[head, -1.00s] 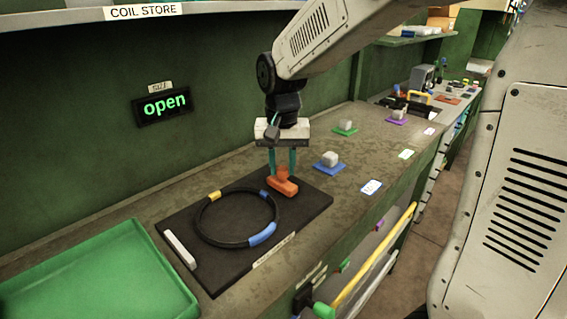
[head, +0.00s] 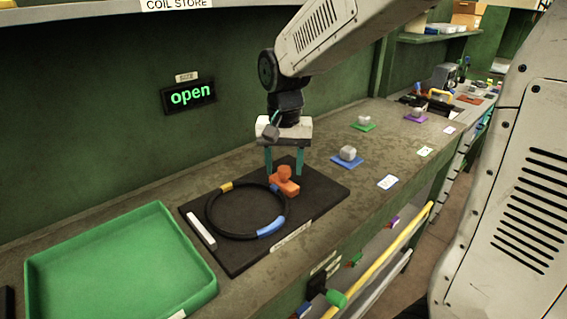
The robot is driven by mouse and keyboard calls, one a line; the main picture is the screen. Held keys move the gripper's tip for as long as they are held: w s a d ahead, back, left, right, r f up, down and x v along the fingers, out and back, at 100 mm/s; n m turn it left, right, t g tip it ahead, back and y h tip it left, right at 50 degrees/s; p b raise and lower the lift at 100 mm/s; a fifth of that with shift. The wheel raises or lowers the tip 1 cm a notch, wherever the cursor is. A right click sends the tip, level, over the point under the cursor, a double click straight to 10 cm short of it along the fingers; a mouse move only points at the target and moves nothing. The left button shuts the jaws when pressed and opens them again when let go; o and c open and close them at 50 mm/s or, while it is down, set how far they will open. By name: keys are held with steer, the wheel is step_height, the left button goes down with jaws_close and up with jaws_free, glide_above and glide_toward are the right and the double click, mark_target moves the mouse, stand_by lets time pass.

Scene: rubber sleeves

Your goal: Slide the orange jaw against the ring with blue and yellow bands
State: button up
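The orange jaw (head: 285,186) sits on a dark board beside the upper right of the black ring (head: 209,221). It looks very close to the ring's rim; I cannot tell whether they touch. The ring lies flat and has a yellow band (head: 226,186), a large blue band (head: 270,227) and a small blue band (head: 274,188) near the jaw. My gripper (head: 284,172) points down over the jaw. Its two teal fingers stand apart on either side of the jaw's raised knob, with visible gaps.
The dark board (head: 326,190) also carries a white bar (head: 201,229) left of the ring. A green tray (head: 125,258) lies at the left. A green wall rises behind.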

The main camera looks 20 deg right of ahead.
mark_target(285, 168)
step_height(285, 168, up, 8)
steer(key=shift+f, duration=0.1)
stand_by(0.5)
stand_by(0.4)
steer(key=shift+f+n, duration=0.1)
steer(key=shift+n, duration=0.2)
steer(key=s+d+f+n, duration=0.1)
steer(key=s+n, duration=0.1)
steer(key=s, duration=0.9)
steer(key=s+d+f+n+t, duration=0.1)
steer(key=s+d+f+n, duration=0.1)
steer(key=s, duration=1)
steer(key=shift+n, duration=0.4)
steer(key=shift+s+d, duration=0.1)
